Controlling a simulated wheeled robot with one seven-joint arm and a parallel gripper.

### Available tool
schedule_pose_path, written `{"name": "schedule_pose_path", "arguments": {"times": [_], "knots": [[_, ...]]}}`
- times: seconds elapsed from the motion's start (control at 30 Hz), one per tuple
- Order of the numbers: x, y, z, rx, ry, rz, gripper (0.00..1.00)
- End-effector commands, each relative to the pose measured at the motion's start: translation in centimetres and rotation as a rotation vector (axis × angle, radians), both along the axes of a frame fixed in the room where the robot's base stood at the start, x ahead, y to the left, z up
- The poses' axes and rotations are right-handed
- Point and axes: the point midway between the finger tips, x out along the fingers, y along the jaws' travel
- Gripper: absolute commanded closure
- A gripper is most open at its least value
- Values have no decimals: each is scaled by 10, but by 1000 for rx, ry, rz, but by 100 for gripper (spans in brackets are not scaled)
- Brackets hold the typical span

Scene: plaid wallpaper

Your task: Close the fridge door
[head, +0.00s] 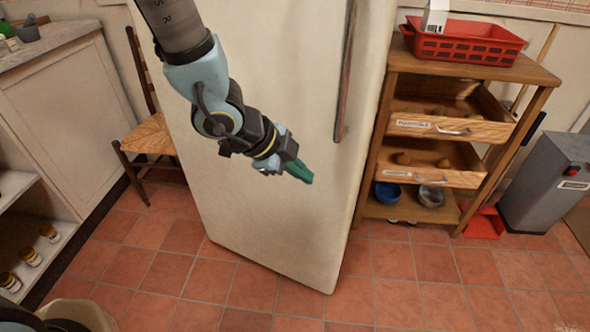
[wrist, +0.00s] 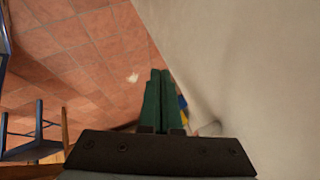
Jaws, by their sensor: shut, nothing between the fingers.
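The fridge is cream white, and its door (head: 270,210) faces me in the head view, with a long upright handle (head: 343,80) near the right edge. The door looks flush with the body, but I cannot tell whether a gap remains at the edge. My gripper (head: 306,175) has green fingers and is in front of the door, left of and below the handle. In the wrist view the shut fingers (wrist: 160,95) are together with nothing between them, beside the pale door surface (wrist: 240,60). I cannot tell whether they touch it.
A wooden shelf unit (head: 546,88) with a red basket (head: 465,45) stands right of the fridge. A grey bin (head: 548,185) is farther right. A chair (head: 150,137) and a counter (head: 75,90) are at left. The tiled floor (head: 240,285) in front is largely clear.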

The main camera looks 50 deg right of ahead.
Motion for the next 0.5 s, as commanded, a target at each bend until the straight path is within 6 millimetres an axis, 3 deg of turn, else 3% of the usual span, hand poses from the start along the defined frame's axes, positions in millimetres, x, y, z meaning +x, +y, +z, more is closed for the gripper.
{"name": "schedule_pose_path", "arguments": {"times": [0.03,0.2,0.5], "knots": [[-4,-6,-13,3,1,-3,100],[-10,-25,-39,3,1,0,100],[2,-60,-35,0,0,2,100]]}}
